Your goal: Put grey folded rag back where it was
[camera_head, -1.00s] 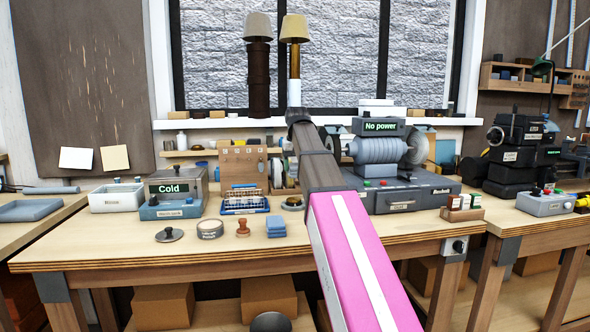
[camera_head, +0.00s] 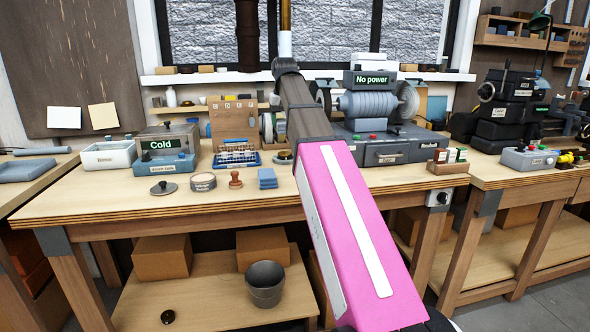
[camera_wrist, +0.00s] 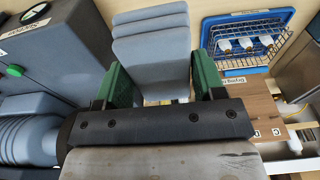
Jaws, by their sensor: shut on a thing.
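The grey folded rag (camera_wrist: 153,50) shows in the wrist view as a layered, light grey bundle between the two green fingers of my gripper (camera_wrist: 162,82). My gripper is shut on it. In the head view, my pink and brown arm reaches over the bench (camera_head: 105,200) toward the grey machine marked "No power" (camera_head: 372,105). My gripper and the held rag are hidden there behind the arm. A separate blue folded cloth (camera_head: 267,178) lies on the bench's front part, left of the arm.
The drying rack (camera_head: 237,155) stands left of the arm and shows in the wrist view (camera_wrist: 246,42). A round tin (camera_head: 203,182), a stamp (camera_head: 235,180) and a dark lid (camera_head: 163,188) lie near the front. A bucket (camera_head: 265,283) stands on the lower shelf. The bench's front left is clear.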

